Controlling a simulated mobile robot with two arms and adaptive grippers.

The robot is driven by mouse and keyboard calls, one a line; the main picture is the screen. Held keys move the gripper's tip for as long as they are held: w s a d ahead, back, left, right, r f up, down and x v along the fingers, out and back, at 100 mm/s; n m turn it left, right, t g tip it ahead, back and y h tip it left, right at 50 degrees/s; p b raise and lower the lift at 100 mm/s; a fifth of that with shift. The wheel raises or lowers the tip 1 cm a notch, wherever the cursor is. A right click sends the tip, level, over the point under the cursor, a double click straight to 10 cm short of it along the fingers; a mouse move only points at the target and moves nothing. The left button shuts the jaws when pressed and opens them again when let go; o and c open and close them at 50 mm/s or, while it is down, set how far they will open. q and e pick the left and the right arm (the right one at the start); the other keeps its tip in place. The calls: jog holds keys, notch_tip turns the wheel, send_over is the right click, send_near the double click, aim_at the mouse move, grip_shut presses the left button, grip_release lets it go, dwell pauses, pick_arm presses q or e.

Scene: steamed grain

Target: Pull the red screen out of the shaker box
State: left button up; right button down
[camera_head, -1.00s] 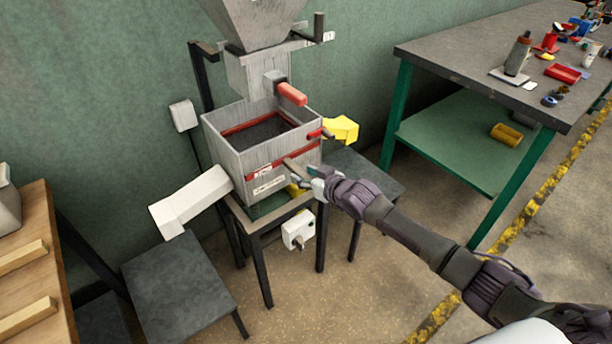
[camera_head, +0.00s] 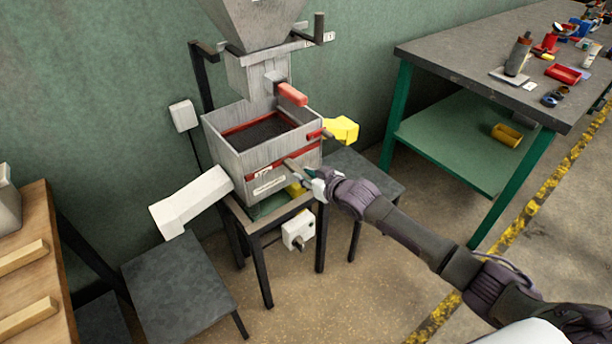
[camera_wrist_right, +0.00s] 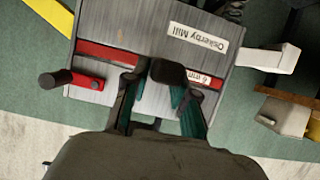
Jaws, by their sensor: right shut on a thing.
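The shaker box (camera_head: 252,163) is a grey, open-topped box on a stand under the hopper. The red screen (camera_head: 302,157) shows as a red strip across its front face, and it also shows in the right wrist view (camera_wrist_right: 108,55) with a small white label. A grey handle bar (camera_head: 293,166) juts from the strip; its dark rounded end (camera_wrist_right: 168,72) lies between my fingers. My right gripper (camera_head: 314,178) is shut on this handle, at the box's front right. The screen's body inside the box is hidden. My left gripper is out of view.
A white chute (camera_head: 190,202) sticks out at left, and a yellow spout (camera_head: 342,129) at right. A red lever (camera_head: 316,133) is on the box side. Grey low tables (camera_head: 178,285) stand beside the stand. A workbench (camera_head: 480,60) is at right. The floor in front is clear.

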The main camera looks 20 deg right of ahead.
jog(key=shift+r, duration=0.2)
jog(key=shift+s+d+p, duration=0.15)
jog(key=shift+s+p, duration=0.3)
jog(key=shift+p, duration=0.3)
jog(key=s+d+p, duration=0.3)
jog(key=s+p, duration=0.3)
jog(key=s, duration=0.2)
jog(key=shift+s, duration=0.2)
jog(key=s+d+p, duration=0.3)
jog(key=s+p, duration=0.2)
jog(key=s, duration=0.4)
jog(key=shift+s+d+p, duration=0.2)
jog(key=shift+d+p, duration=0.05)
jog(key=shift+p, duration=0.1)
dwell(0.6)
jog(key=shift+s, duration=0.1)
